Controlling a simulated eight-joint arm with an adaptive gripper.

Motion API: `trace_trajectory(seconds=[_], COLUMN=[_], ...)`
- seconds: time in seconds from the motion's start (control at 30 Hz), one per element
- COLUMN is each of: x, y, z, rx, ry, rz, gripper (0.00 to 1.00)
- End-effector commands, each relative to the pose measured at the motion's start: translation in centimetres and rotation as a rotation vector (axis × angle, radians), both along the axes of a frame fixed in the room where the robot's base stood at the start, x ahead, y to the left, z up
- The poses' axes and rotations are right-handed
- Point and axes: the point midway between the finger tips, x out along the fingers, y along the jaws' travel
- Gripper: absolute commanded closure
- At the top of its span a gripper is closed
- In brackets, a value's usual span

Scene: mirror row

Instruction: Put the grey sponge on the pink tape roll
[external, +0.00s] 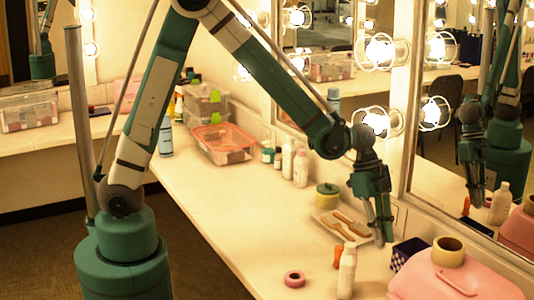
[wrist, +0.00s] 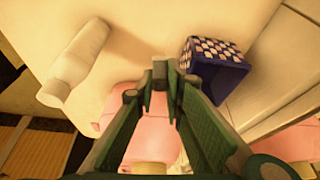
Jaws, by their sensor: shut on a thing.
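The pink tape roll (external: 294,279) lies flat on the counter near its front edge in the external view. It does not show in the wrist view. My gripper (external: 384,240) points down above the counter, to the right of and farther back than the roll. In the wrist view my gripper (wrist: 163,75) has its fingertips close together around a small greyish piece, which appears to be the grey sponge (wrist: 160,72). The fingers hide most of it. I see no grey sponge lying elsewhere.
A white bottle (external: 347,270) and an orange item (external: 338,256) stand between my gripper and the roll. A dark blue patterned box (wrist: 217,63) and a pink case (external: 455,280) carrying a beige roll (external: 448,251) are at right. A brush tray (external: 343,225) lies behind.

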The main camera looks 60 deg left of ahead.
Motion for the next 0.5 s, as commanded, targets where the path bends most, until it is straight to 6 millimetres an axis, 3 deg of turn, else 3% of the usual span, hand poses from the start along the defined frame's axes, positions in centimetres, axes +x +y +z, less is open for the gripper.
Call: trace_trajectory(seconds=[0.27, 0.5], x=[-2.5, -6.7], y=[1.2, 3.1], z=[0.7, 1.6], rx=[0.0, 0.001], ry=[-0.001, -0.002], rz=[-0.017, -0.047], gripper=[0.96, 0.96])
